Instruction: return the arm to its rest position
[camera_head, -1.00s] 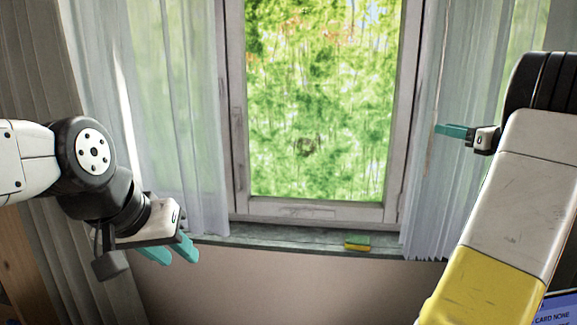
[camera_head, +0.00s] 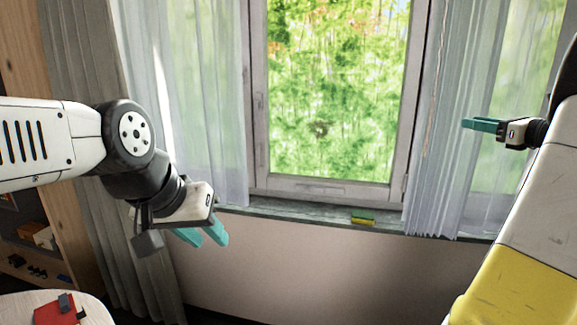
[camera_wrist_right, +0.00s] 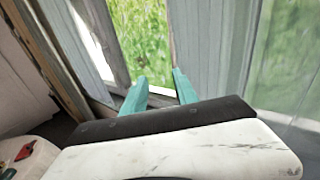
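My left gripper (camera_head: 208,238) hangs at the left in the head view, its two teal fingers pointing down and slightly apart, with nothing between them. My right gripper (camera_head: 470,124) is at the right in the head view, raised in front of the curtain, with teal fingers pointing left. In the right wrist view, my right gripper (camera_wrist_right: 160,84) shows its two fingers spread with an empty gap between them. Neither gripper appears to touch anything.
A pale round tabletop (camera_head: 92,304) with a red object (camera_head: 58,311) is at the bottom left. A wooden shelf (camera_head: 62,215) stands behind it. Ahead are a window (camera_head: 330,187), curtains (camera_head: 205,120) and a sill (camera_head: 300,211) holding a green and yellow block (camera_head: 362,218).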

